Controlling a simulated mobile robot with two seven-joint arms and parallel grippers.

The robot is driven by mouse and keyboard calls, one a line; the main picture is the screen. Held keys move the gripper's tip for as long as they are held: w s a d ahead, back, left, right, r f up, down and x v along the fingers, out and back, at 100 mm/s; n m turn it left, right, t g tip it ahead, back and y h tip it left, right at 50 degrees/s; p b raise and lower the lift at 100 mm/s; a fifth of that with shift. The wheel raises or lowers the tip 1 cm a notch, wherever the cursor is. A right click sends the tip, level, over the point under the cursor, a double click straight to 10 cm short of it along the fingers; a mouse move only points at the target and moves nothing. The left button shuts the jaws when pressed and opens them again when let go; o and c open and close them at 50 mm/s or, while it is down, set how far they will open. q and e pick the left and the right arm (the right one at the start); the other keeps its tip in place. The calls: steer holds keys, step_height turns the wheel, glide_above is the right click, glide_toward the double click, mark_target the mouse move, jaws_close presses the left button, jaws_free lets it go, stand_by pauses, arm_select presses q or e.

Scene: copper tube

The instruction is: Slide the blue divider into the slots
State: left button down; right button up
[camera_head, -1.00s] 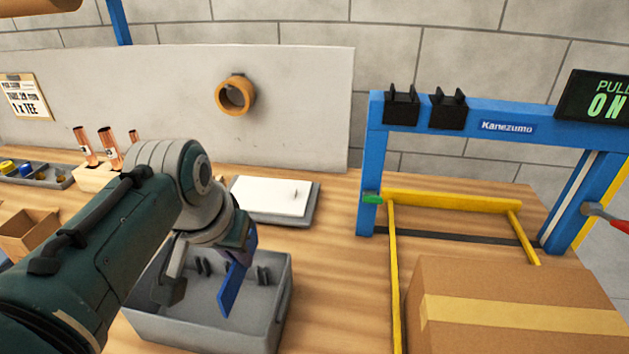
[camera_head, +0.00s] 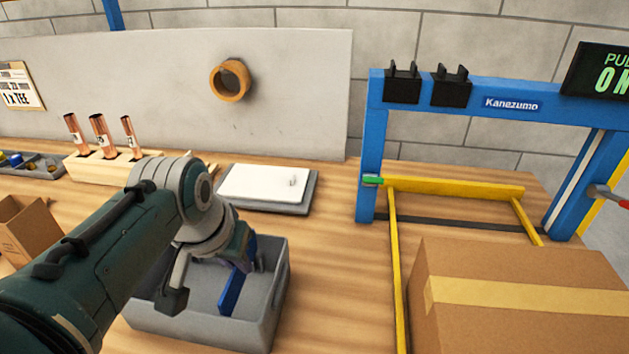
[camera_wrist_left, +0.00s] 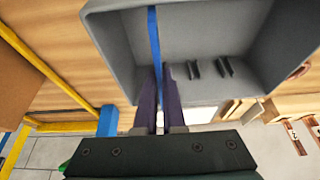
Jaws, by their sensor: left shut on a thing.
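The blue divider (camera_head: 233,291) is a thin flat plate, upright inside the grey bin (camera_head: 281,287) in the head view. In the left wrist view the divider (camera_wrist_left: 154,38) shows edge-on inside the bin (camera_wrist_left: 104,30). My left gripper (camera_wrist_left: 159,88) is shut on the divider, its two dark fingers either side of it. In the head view the left gripper (camera_head: 238,258) is over the bin, partly hidden by my arm. Dark slot ribs (camera_wrist_left: 209,68) stand on the bin wall beside the divider. My right gripper is not in view.
A cardboard box (camera_head: 530,280) and a blue and yellow frame (camera_head: 374,150) stand to the right. A white pad on a grey tray (camera_head: 266,186) lies behind the bin. A wooden block with copper tubes (camera_head: 103,167) is at the back left. Bare bench lies right of the bin.

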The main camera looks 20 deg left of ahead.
mark_target(231, 276)
arm_select(q)
steer(key=shift+p, duration=0.6)
stand_by(1.6)
steer(key=shift+f+b, duration=2.5)
steer(key=shift+f, duration=0.65)
steer(key=c, duration=0.9)
jaws_free()
steer(key=shift+r, duration=0.15)
steer(key=shift+s+r+p, duration=0.15)
steer(key=shift+r+p, duration=0.2)
steer(key=p+v, duration=0.3)
steer(key=v, duration=0.5)
steer(key=shift+s+d+r, duration=0.1)
steer(key=shift+s+r, duration=0.15)
steer(key=shift+r, duration=0.2)
